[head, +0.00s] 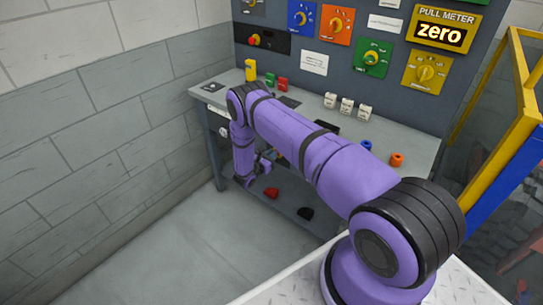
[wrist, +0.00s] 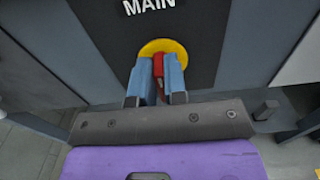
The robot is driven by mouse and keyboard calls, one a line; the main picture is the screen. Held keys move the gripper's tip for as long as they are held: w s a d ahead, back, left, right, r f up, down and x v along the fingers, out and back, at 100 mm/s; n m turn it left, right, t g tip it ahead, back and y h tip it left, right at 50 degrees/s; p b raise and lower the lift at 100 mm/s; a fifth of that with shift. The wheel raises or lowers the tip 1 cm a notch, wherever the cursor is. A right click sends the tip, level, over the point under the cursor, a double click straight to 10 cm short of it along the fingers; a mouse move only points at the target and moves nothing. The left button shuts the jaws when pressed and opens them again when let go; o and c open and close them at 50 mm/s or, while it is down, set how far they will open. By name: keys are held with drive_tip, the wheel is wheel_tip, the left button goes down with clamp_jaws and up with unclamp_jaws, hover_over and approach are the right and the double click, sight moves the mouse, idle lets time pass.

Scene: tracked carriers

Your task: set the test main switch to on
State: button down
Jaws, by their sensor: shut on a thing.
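The main switch shows in the wrist view as a yellow disc (wrist: 163,46) with a red handle (wrist: 158,68), on a dark plate (wrist: 110,40) lettered MAIN. My gripper (wrist: 159,78) has its two blue fingers on either side of the red handle, shut on it. The handle looks roughly upright with a slight tilt. Any on or off marks are out of view or hidden. In the head view my gripper (head: 263,167) is low at the bench front, partly hidden behind my purple arm; the main switch cannot be made out there.
The bench (head: 415,150) carries small coloured parts and white switches (head: 346,105). Behind it a panel holds several rotary knobs, including a red one (head: 253,40), and a meter reading zero (head: 440,33). Loose red (head: 271,193) and black (head: 305,213) pieces lie below. A yellow frame (head: 515,130) stands right.

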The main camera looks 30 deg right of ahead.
drive_tip(key=shift+m, duration=0.3)
drive_tip(key=shift+s+d+f+m, duration=0.1)
drive_tip(key=shift+s+f+m, duration=0.2)
drive_tip(key=shift+m, duration=2.55)
drive_tip(key=shift+s+d+f+m, duration=0.1)
drive_tip(key=shift+s+f+m, duration=0.15)
drive_tip(key=shift+m, duration=2.55)
drive_tip(key=shift+s+d+f+m, duration=0.1)
drive_tip(key=shift+s+f+m, duration=0.2)
drive_tip(key=shift+m, duration=2.55)
drive_tip(key=shift+a, duration=0.1)
drive_tip(key=c, duration=1.2)
unclamp_jaws()
drive_tip(key=shift+o, duration=0.2)
drive_tip(key=shift+a, duration=0.1)
drive_tip(key=v, duration=1)
drive_tip(key=shift+a, duration=0.25)
